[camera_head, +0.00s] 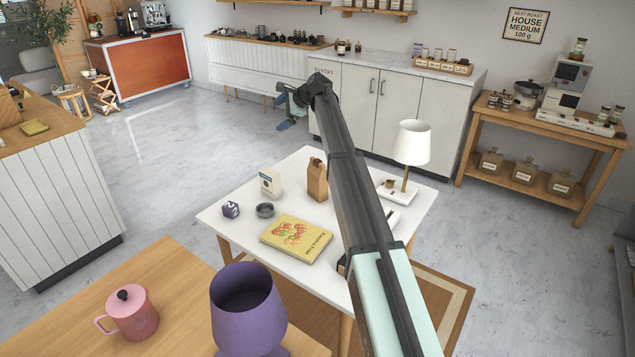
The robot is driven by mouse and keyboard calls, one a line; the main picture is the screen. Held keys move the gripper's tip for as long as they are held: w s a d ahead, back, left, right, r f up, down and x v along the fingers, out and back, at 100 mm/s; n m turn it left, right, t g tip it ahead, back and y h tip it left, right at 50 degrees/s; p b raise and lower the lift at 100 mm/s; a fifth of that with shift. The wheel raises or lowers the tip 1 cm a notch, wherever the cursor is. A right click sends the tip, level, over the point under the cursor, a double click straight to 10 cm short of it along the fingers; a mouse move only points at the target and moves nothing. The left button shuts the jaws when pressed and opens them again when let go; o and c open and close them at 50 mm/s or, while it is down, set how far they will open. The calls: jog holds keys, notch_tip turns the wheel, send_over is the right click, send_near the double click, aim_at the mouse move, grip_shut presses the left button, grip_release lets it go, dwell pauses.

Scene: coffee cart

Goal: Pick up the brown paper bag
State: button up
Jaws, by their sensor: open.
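The brown paper bag (317,180) stands upright on the white table (219,221), near its far side. My arm reaches out over the table, just to the right of the bag in the picture. My gripper (282,103) is at the arm's far end, above and beyond the table's far edge. It is open and small in view, and it is apart from the bag. Nothing shows between its fingers.
Near the bag are a white box (270,182), a small dark bowl (265,210), a purple die (231,209), a yellow book (296,238) and a white lamp (411,145). A purple goblet (246,308) and pink pot (132,313) stand on a wooden surface in front.

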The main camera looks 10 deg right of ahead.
jog(key=d+f+n+g+h, duration=0.25)
jog(key=d+f+h, duration=0.2)
jog(key=d, duration=0.25)
jog(key=g+h, duration=0.3)
jog(key=g, duration=0.1)
send_near(317, 160)
jog(key=shift+n, duration=0.25)
notch_tip(317, 160, down, 13)
jog(key=shift+w+r, duration=0.1)
jog(key=c, duration=1.5)
jog(key=shift+o, duration=0.2)
jog(key=shift+r, duration=0.1)
